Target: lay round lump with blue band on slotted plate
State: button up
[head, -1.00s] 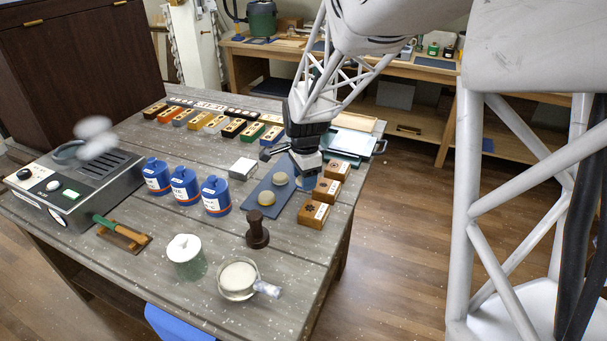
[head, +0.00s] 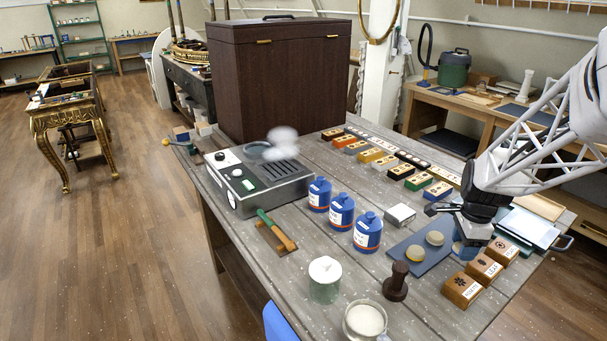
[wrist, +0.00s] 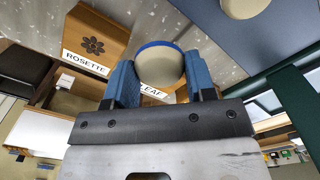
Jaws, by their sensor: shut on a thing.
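The round lump with blue band (wrist: 160,66) is pale, with the blue band showing along its rim. My gripper (wrist: 158,72) is shut on it, a blue finger on each side. In the head view my gripper (head: 466,246) is at the right of the table, between the blue mat and the wooden blocks; the lump is largely hidden there. I cannot tell whether it is clear of the surface. The slotted plate (head: 284,172) is the dark slotted top of a grey box at the table's far left, well apart from my gripper, with a whitish blurred puff above it.
Two other round lumps (head: 414,253) (head: 435,238) lie on the blue mat (head: 405,268). Three blue bottles (head: 341,211), a small pale box (head: 400,214) and a brush (head: 275,230) stand or lie between mat and box. Wooden blocks (head: 462,290) stand close to my gripper.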

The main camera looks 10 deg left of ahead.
jog(key=w+a+r+n, duration=0.25)
jog(key=w+n, duration=0.25)
jog(key=w, duration=0.3)
jog(key=w+a+r+n, duration=0.2)
jog(key=w+a+n, duration=0.2)
jog(key=w, duration=0.4)
jog(key=w+a+r+n, duration=0.2)
jog(key=w+a+n, duration=0.1)
jog(key=w+n, duration=0.3)
jog(key=w+a+r+m, duration=0.2)
jog(key=w+a, duration=0.1)
jog(key=a, duration=0.7)
jog(key=s+a+m, duration=0.6)
jog(key=a, duration=0.7)
jog(key=s+a+m, duration=0.6)
jog(key=a+m, duration=0.1)
jog(key=a, duration=0.6)
jog(key=shift+s+f+m, duration=0.15)
jog(key=shift+s+m, duration=0.05)
jog(key=shift+m, duration=0.1)
jog(key=shift+w, duration=0.1)
send_over(280, 168)
jog(key=shift+f, duration=0.75)
jog(key=shift+f, duration=0.1)
jog(key=shift+f, duration=1.65)
